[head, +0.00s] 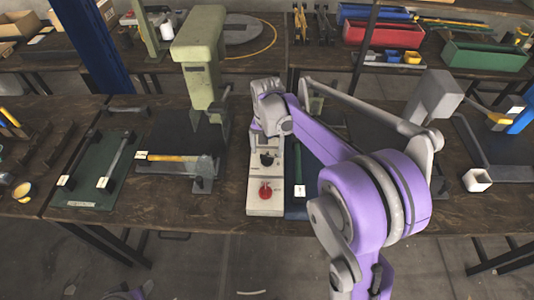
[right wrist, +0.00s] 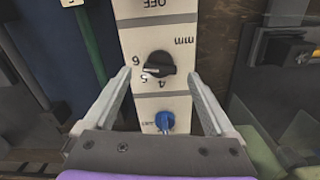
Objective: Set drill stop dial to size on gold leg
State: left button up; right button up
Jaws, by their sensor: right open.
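The white control panel (head: 256,205) stands on the middle table. In the right wrist view, its black dial (right wrist: 158,64) carries a pale pointer mark at its left, near the 5. My right gripper (head: 262,128) is over the far part of the panel. In the right wrist view, its open fingers (right wrist: 160,78) are on either side of the dial with gaps, holding nothing. I cannot tell whether they touch the panel. No gold leg can be made out. My left gripper is out of view.
A blue knob (right wrist: 165,121) is below the dial in the wrist view. A red knob (head: 265,191) is at the panel's near end. A blue tray (head: 297,211) lies right beside it. A green press (head: 200,55) stands to the left. My purple arm covers much of the right side.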

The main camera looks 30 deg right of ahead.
aim_at(267, 159)
jog(key=shift+f, duration=1.25)
jog(key=c, duration=1.4)
